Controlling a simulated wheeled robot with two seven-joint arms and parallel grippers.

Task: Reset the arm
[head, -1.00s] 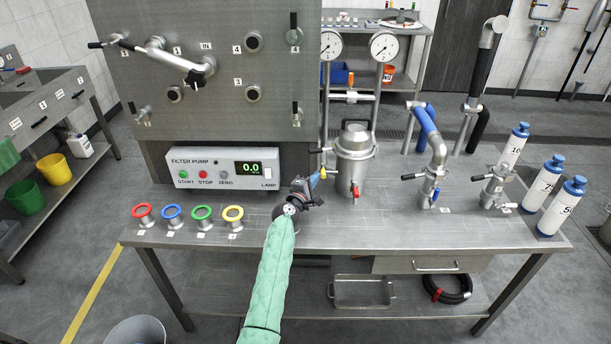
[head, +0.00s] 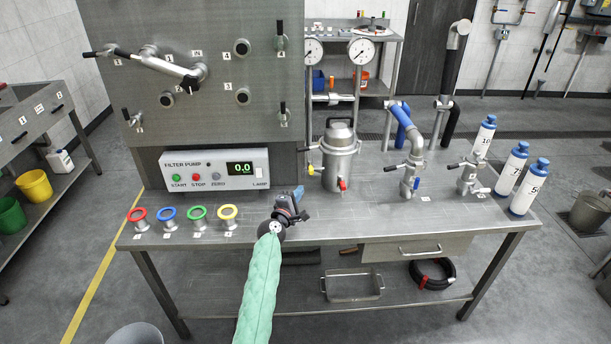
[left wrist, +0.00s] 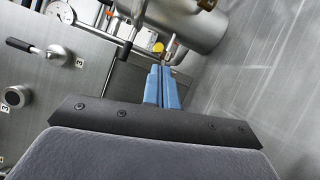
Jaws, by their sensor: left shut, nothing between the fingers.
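My left arm, in a green sleeve, reaches up from the bottom of the head view. My left gripper (head: 297,197) is over the steel bench (head: 340,229), to the right of the filter pump box and in front of the steel filter vessel (head: 338,158). Its blue fingers (left wrist: 164,88) are shut with nothing between them in the left wrist view, pointing toward the vessel's lower side. My right gripper is not in the head view.
The filter pump box (head: 216,170) reads 0.0. Red, blue, green and yellow ringed ports (head: 228,214) stand at the bench's left front. Pipe fittings (head: 413,150) and white bottles (head: 523,188) stand at the right. Bench top between vessel and front edge is clear.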

